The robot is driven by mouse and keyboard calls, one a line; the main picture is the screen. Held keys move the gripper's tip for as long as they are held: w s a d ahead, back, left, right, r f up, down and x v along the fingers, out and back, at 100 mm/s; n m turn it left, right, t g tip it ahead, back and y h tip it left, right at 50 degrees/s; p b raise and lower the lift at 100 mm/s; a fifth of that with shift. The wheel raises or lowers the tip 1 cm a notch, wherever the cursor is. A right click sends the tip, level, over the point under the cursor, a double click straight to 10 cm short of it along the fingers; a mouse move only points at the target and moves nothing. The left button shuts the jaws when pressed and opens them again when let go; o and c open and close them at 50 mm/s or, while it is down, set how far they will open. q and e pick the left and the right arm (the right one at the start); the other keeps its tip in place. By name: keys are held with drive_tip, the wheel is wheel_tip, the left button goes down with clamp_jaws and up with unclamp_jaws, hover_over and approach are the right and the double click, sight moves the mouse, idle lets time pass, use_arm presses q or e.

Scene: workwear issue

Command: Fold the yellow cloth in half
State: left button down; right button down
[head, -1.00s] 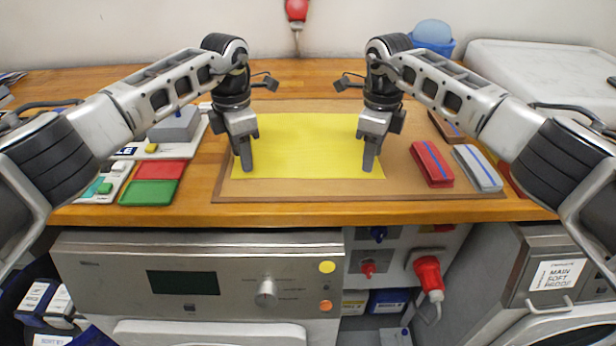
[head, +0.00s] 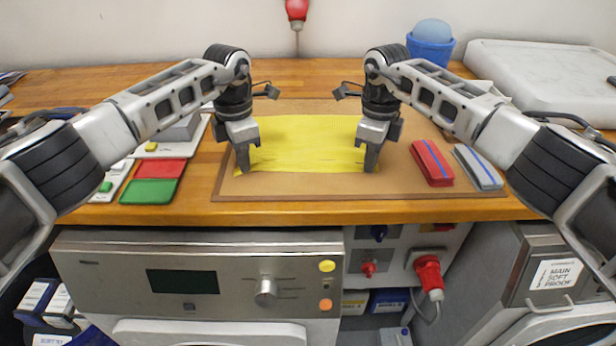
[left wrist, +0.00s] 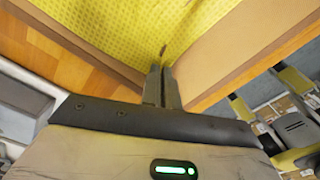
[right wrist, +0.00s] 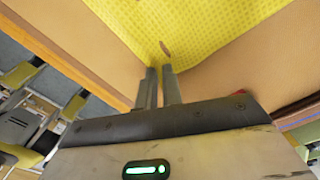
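The yellow cloth (head: 308,145) lies on the brown board, its surface wrinkled along the near part. My left gripper (head: 246,168) is at its near left corner, and my right gripper (head: 371,168) is at its near right corner. In the left wrist view the narrow fingers (left wrist: 162,72) are shut on the cloth (left wrist: 125,28), which tapers to the fingertips. In the right wrist view the fingers (right wrist: 158,72) also close on a tapering corner of the cloth (right wrist: 195,25). A small brown gap shows beside each corner. The exact pinch is partly hidden by the fingers.
The brown board (head: 300,188) rests on the wooden worktop (head: 330,212). A red block (head: 432,163) and a grey block (head: 478,167) lie to the right. Red (head: 160,169) and green (head: 149,191) pads lie to the left. A blue bucket (head: 431,50) stands behind.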

use_arm(q)
drive_tip(key=shift+a, duration=0.1)
use_arm(e)
drive_tip(key=shift+d+f, duration=0.1)
